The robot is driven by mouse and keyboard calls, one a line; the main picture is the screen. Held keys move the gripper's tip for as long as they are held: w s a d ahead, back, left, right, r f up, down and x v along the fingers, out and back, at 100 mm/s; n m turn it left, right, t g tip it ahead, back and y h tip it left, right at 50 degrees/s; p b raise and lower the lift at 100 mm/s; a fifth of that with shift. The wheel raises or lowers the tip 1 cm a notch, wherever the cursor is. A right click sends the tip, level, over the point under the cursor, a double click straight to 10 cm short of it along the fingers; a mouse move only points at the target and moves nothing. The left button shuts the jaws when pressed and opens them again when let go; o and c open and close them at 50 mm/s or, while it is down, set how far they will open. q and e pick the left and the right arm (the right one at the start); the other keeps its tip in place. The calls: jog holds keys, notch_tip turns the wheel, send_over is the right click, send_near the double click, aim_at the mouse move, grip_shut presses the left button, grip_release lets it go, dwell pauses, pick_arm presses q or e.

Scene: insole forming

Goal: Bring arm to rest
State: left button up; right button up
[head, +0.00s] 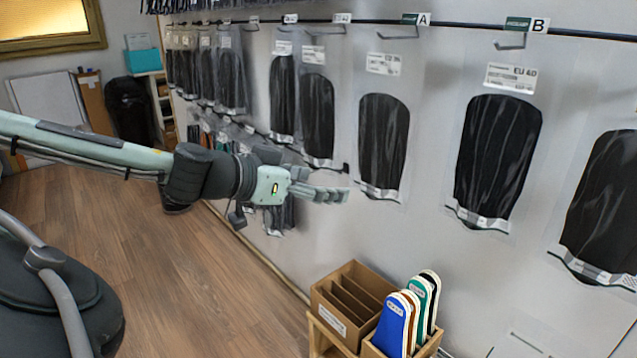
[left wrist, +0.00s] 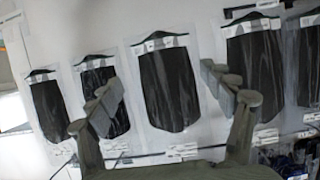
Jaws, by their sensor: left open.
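My left arm reaches in from the left in the head view, stretched out nearly level above the floor. Its gripper (head: 325,193) is open and empty, pointing at the wall of hanging packs. In the left wrist view the two fingers (left wrist: 165,95) stand wide apart, with a black insole pack (left wrist: 168,88) seen behind and between them. The fingers do not visibly hold anything. In the head view, the pack marked A (head: 383,145) hangs just right of the fingertips. My right gripper is not in view.
Packs hang on hooks along the wall, including one at sign B (head: 497,160). A cardboard box with dividers (head: 335,312) and a box with colored insoles (head: 408,318) stand low at the wall. The wooden floor (head: 190,270) is clear.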

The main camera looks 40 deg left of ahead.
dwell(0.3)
pick_arm(q)
jog(key=w+d+f+m, duration=0.2)
jog(key=w+d+f, duration=0.2)
jog(key=d+f, duration=0.4)
jog(key=w+d+f+m, duration=0.1)
jog(key=w+d+f, duration=0.3)
jog(key=d+f, duration=0.4)
jog(key=s+a+f+n+g+y, duration=0.1)
jog(key=s+f+g, duration=0.4)
jog(key=s+f, duration=0.7)
jog(key=s+a+f+n+g+y, duration=0.1)
jog(key=s+f+g, duration=0.4)
jog(key=s+f, duration=0.6)
notch_tip(320, 180, down, 5)
jog(key=shift+s+a+f+y, duration=0.15)
jog(key=shift+s+a+y, duration=0.15)
jog(key=shift+s, duration=0.1)
